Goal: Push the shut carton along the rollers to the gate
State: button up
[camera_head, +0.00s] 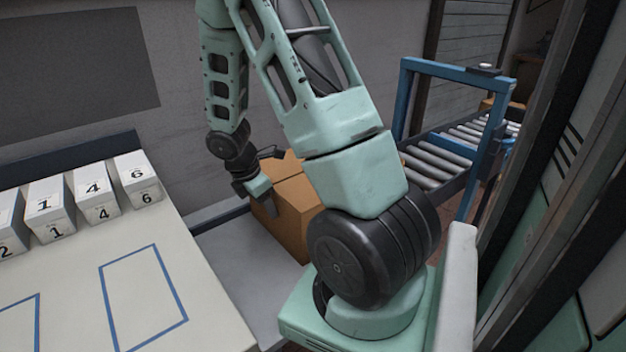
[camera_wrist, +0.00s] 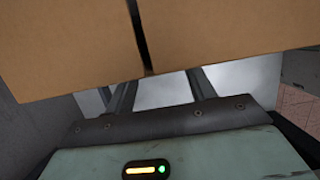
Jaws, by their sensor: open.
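The brown carton (camera_head: 292,222) stands on the grey surface beyond the white table, its right side hidden behind my arm.
White numbered blocks (camera_head: 95,190) stand in a row at the back of the white table (camera_head: 215,315), which has blue outlines. A grey wall (camera_head: 190,60) is behind. Dark posts and panels (camera_head: 545,180) stand close on the right.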

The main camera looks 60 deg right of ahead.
jog(key=s+d+p, duration=0.2)
jog(key=s+d, duration=0.1)
jog(key=d, duration=0.4)
jog(key=s+d+p, duration=0.3)
jog(key=s+d, duration=0.1)
jog(key=d, duration=0.3)
jog(key=shift+d, duration=0.2)
dwell(1.3)
